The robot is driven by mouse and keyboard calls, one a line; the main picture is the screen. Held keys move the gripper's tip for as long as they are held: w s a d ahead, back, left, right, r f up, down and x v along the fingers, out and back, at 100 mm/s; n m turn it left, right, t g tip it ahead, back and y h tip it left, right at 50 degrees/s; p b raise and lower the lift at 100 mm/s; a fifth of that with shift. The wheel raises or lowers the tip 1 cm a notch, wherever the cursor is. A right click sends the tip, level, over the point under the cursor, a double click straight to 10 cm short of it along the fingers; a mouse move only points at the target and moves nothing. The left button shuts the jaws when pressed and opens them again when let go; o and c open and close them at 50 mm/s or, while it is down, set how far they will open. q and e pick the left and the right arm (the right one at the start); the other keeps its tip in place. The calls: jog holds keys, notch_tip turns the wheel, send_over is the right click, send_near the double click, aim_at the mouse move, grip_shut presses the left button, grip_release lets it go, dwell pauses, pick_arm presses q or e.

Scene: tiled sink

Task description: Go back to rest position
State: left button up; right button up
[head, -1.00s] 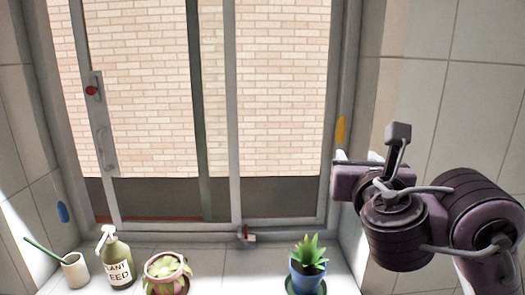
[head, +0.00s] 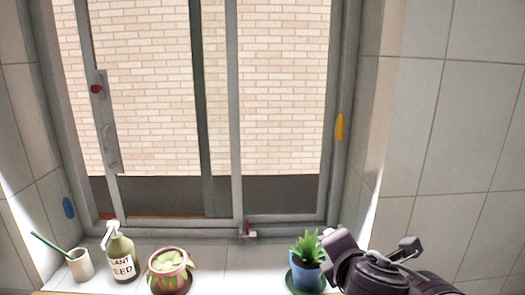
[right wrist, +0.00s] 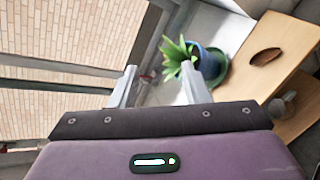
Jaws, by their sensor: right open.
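My right arm shows at the lower right of the head view, in front of the tiled wall and beside the blue-potted plant (head: 307,262); its fingers are hidden there. In the right wrist view my right gripper (right wrist: 160,88) has its two grey fingers spread apart with nothing held between them. The blue-potted plant also shows in the right wrist view (right wrist: 207,62), just behind the right-hand finger. My left gripper is not in view.
The window sill holds a pink pot with a succulent (head: 169,270), a plant feed bottle (head: 121,258) and a white cup with a green stick (head: 80,265). A sliding window (head: 220,120) stands behind. A wooden surface (right wrist: 275,60) shows in the right wrist view.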

jog(key=s+d+f+m+g, duration=0.2)
jog(key=s+f+m+g, duration=0.3)
jog(key=s+f+m, duration=0.7)
jog(key=s+d+f+m+g, duration=0.35)
jog(key=s+f+m, duration=0.55)
jog(key=f, duration=0.5)
notch_tip(320, 180, down, 36)
jog(key=s+g+b, duration=0.2)
jog(key=b, duration=0.4)
jog(key=s+d+f+g+b, duration=0.1)
jog(key=s+d+f+b, duration=0.2)
jog(key=s+f, duration=1.5)
notch_tip(320, 180, down, 3)
jog(key=shift+s+f+y, duration=0.2)
jog(key=shift+s+y, duration=0.1)
jog(key=shift+s, duration=0.05)
jog(key=shift+g, duration=0.25)
